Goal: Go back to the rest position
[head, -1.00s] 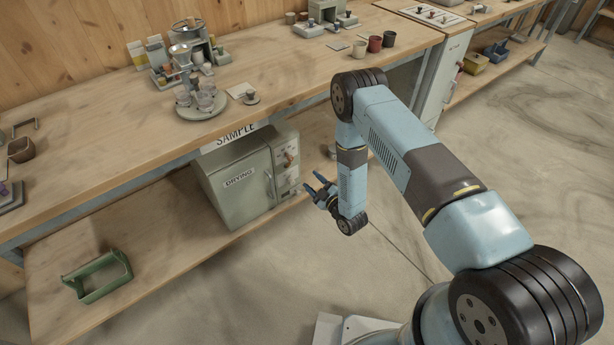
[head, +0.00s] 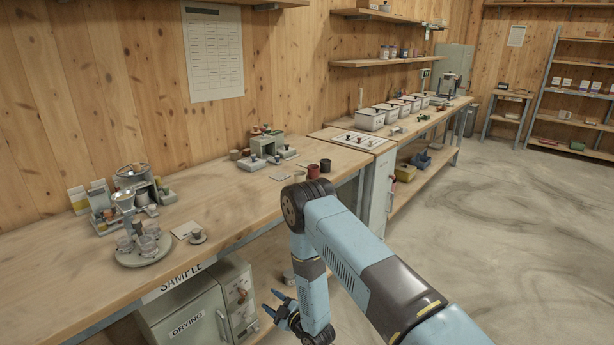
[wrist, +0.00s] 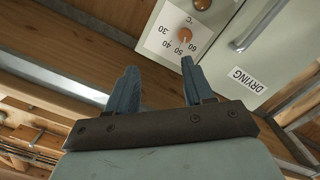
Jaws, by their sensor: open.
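My gripper (head: 273,303) is at the lower middle of the head view, in front of the bench and just right of the drying oven (head: 190,316). Its two blue fingers are apart with nothing between them. In the wrist view, my gripper (wrist: 160,88) shows both fingers spread and empty. The oven's temperature dial (wrist: 185,36) and its door handle (wrist: 262,25) appear beyond the fingers there. My blue arm folds down from a raised elbow beside the bench edge.
The wooden bench (head: 235,205) runs along the wall. It carries a round sample stand (head: 142,250), a dark red cup (head: 313,171) and a black cup (head: 325,165). White lidded bins (head: 370,119) stand farther along. The concrete floor (head: 500,230) at right is clear.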

